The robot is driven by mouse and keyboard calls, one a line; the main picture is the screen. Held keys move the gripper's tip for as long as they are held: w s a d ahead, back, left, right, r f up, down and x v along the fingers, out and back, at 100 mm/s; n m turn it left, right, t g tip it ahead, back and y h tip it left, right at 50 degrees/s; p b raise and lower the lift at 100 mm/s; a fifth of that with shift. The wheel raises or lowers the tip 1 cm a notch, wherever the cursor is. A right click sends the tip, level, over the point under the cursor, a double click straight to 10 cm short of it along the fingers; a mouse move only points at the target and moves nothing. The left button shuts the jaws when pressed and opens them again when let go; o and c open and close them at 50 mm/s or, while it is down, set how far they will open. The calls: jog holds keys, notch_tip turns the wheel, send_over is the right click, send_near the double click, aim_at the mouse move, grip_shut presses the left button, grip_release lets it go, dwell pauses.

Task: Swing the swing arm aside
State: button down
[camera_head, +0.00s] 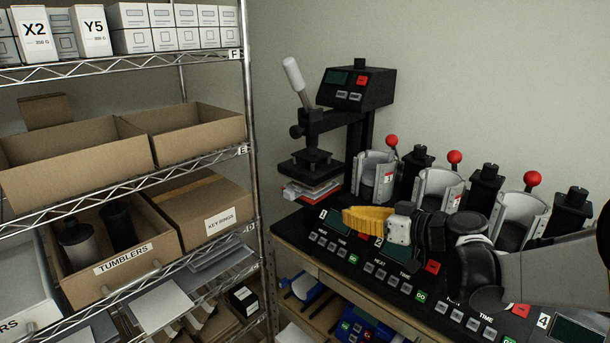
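A black swing-arm press (345,122) stands at the back of the bench, against the wall. Its white handle (294,74) is raised and leans to the left. The arm (325,123) reaches left from the post, with the upper plate (312,162) over the lower plate. A stack of thin red and light sheets (310,190) shows beneath the plate. My gripper (348,217), with yellow fingers, is in front of and below the press, to the right of its plates, above the control panel. It points left and touches no handle. Its finger gap is not clear from this side.
Several mug presses with red-knobbed levers (392,141) line the bench to the right, behind my arm. A wire shelf (249,130) with boxes stands close on the left. Bins (370,328) sit under the bench. Free air lies between gripper and shelf.

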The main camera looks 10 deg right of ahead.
aim_at(318, 178)
jog(key=w+d+r+n+t+y, duration=0.1)
jog(key=w+d+r+t, duration=0.1)
jog(key=w+d, duration=0.1)
jog(key=shift+d+y+p, duration=0.3)
jog(key=shift+d, duration=0.6)
jog(key=shift+w+a+r, duration=0.1)
jog(key=shift+w, duration=0.1)
jog(key=b+x, duration=0.2)
jog(key=x, duration=1.1)
jog(key=shift+w+a+r, duration=0.15)
jog(key=shift+w+a, duration=0.05)
jog(key=shift+w, duration=0.2)
